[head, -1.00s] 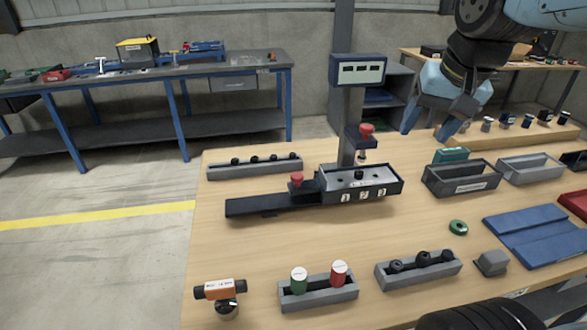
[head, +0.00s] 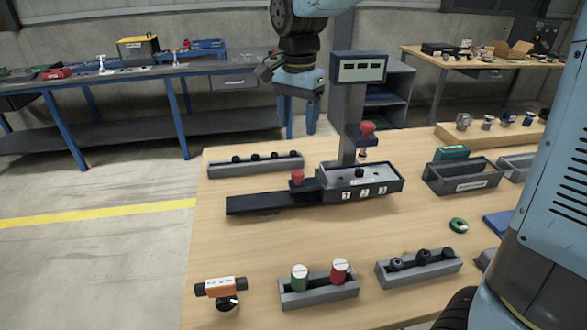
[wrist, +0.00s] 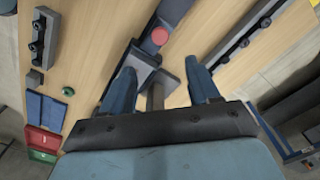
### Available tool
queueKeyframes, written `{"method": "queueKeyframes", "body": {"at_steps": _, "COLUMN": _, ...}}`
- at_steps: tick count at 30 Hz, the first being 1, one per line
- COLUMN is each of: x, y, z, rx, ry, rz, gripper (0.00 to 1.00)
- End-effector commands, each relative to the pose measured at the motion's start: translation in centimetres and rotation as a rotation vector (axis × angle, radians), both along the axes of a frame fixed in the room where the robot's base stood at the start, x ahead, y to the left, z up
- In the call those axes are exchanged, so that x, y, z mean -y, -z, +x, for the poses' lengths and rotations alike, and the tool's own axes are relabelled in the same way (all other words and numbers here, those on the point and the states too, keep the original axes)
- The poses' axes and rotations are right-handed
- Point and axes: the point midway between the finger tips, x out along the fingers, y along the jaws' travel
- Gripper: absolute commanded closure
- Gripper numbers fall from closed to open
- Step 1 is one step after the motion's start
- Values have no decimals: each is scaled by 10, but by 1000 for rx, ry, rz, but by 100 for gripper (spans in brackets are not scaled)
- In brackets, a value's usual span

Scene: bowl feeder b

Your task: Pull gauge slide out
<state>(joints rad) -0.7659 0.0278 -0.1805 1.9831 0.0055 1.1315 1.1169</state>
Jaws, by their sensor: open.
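The gauge station stands mid-table in the head view. Its dark slide track (head: 255,203) runs left, with a red-knobbed slide (head: 297,180) at the left end of the numbered grey block (head: 360,184). A grey post (head: 349,110) rises behind the block with a display (head: 358,69) and a second red knob (head: 367,128). My gripper (head: 298,120) is open and empty, well above and behind the track, left of the post. In the wrist view my open fingers (wrist: 162,70) flank part of the station, and a red knob (wrist: 160,36) shows beyond them on the dark track.
A peg rack (head: 255,165) lies behind the track. In front are a tray with green and red cylinders (head: 318,288), a tray of black parts (head: 418,268) and an orange tool (head: 221,289). An open grey bin (head: 462,178) stands right. Table between track and front trays is clear.

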Motion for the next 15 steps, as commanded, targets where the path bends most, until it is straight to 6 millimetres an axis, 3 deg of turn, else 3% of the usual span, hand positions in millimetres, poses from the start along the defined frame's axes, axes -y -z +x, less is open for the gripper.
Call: {"method": "queueKeyframes", "body": {"at_steps": 15, "x": 1, "y": 82, "z": -1, "rx": -3, "ry": -2, "rz": -4, "gripper": 39}}
